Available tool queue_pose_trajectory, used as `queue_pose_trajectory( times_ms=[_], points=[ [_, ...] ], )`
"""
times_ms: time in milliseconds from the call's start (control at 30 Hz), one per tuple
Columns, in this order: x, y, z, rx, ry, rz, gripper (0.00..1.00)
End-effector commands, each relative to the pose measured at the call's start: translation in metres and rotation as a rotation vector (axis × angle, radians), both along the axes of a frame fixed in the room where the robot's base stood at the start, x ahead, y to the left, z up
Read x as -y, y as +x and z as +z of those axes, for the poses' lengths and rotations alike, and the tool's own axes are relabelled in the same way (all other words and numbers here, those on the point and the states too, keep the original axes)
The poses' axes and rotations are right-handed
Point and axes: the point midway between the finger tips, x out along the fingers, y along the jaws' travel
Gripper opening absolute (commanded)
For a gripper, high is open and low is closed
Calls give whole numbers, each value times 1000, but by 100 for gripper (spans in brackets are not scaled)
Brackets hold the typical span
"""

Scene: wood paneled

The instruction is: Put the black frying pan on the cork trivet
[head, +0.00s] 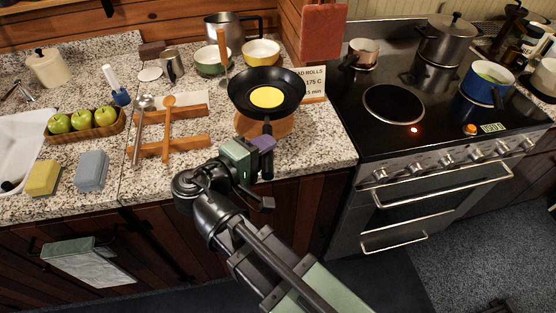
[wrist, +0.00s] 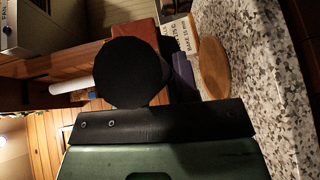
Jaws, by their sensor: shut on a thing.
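The black frying pan (head: 240,98) has a round yellow food item (head: 267,97) in it and looks level. My gripper (head: 264,144) is shut on its handle (head: 267,128), which points toward me. The round cork trivet (head: 275,125) lies flat on the granite counter, partly hidden behind the pan and handle in the head view. The trivet also shows at the right of the wrist view (wrist: 213,68), with a large black shape beside it, apparently part of the pan. The pan appears held above the counter; its exact height over the trivet is unclear.
A recipe card (head: 314,84) stands right of the pan, before a reddish-brown block (head: 323,32). Green (head: 208,66) and yellow (head: 261,53) bowls stand behind. A wooden utensil rack (head: 185,145) is left. The stove (head: 440,110) is right, with a glowing indicator light.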

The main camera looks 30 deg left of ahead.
Motion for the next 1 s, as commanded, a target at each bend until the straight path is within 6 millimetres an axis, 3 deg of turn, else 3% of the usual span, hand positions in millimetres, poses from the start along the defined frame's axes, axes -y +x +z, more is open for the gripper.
queue_pose_trajectory(
  times_ms=[133, 567, 1000],
  points=[
    [-17, 3, 3, 10, -5, 2, 0],
    [-17, 3, -1, 9, -6, 2, 0],
    [-17, 3, -50, 9, -6, 2, 0]
  ],
)
